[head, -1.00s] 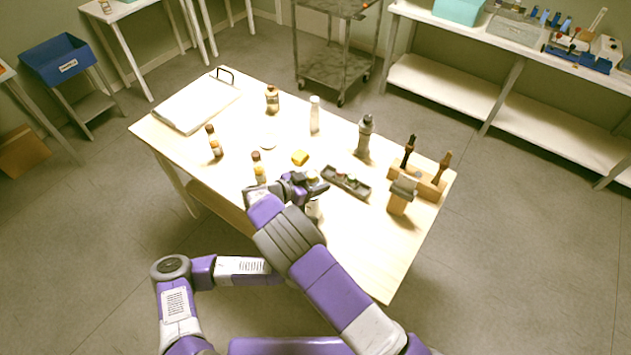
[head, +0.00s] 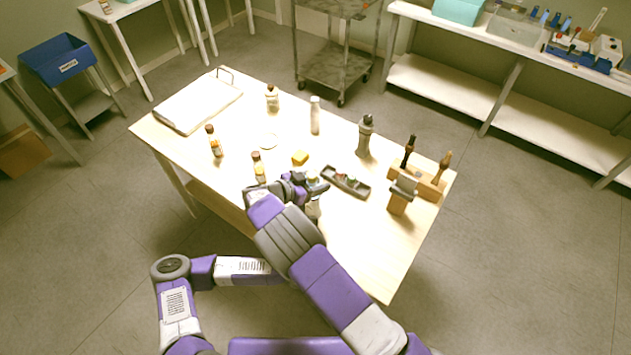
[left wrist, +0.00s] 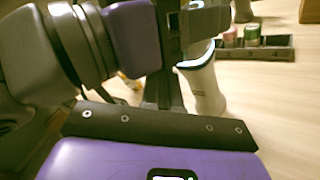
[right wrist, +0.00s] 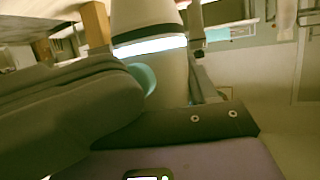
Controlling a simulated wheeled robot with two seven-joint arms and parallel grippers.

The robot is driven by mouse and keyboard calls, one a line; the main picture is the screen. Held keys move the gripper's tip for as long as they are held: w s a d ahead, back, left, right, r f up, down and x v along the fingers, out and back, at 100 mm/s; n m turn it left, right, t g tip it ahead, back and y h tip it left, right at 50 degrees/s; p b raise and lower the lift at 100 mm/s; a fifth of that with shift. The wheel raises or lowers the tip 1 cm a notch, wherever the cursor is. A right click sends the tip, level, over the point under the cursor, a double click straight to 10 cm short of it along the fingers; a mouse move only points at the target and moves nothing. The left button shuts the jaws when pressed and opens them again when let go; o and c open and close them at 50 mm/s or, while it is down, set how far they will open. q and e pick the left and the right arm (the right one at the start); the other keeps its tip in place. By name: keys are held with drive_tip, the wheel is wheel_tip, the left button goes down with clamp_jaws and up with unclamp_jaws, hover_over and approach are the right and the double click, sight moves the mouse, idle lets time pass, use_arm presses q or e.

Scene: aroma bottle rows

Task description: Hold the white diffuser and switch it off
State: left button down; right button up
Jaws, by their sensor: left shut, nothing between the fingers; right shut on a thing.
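The white diffuser (head: 313,208) stands near the front edge of the table, partly hidden by my arms in the head view. In the left wrist view the diffuser (left wrist: 206,88) shows a pale bluish band near its top. In the right wrist view the diffuser (right wrist: 150,42) fills the space between my fingers, its pale band bright. My right gripper (head: 315,187) is shut on it. My left gripper (left wrist: 170,92) is shut and empty, close beside the diffuser; it is mostly hidden in the head view. I cannot make out the switch.
A dark tray (head: 346,183) with small jars lies just right of the diffuser. A wooden stand (head: 425,184) is at the right. The table's front right (head: 365,255) is clear.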

use_arm(q)
drive_tip(key=shift+w+d, duration=0.1)
drive_tip(key=shift+w, duration=0.05)
use_arm(e)
drive_tip(key=shift+f, duration=0.15)
use_arm(q)
drive_tip(key=shift+w+d, duration=0.2)
drive_tip(key=shift+w, duration=0.05)
use_arm(e)
drive_tip(key=shift+s, duration=0.1)
idle(0.3)
use_arm(q)
drive_tip(key=shift+s+a+r, duration=0.1)
drive_tip(key=shift+s+a, duration=0.15)
drive_tip(key=shift+s, duration=0.1)
drive_tip(key=shift+s+a, duration=0.1)
drive_tip(key=s+a, duration=0.1)
drive_tip(key=s, duration=0.1)
drive_tip(key=s+a, duration=0.2)
drive_tip(key=shift+s+a, duration=0.2)
drive_tip(key=shift+s, duration=0.15)
idle(0.4)
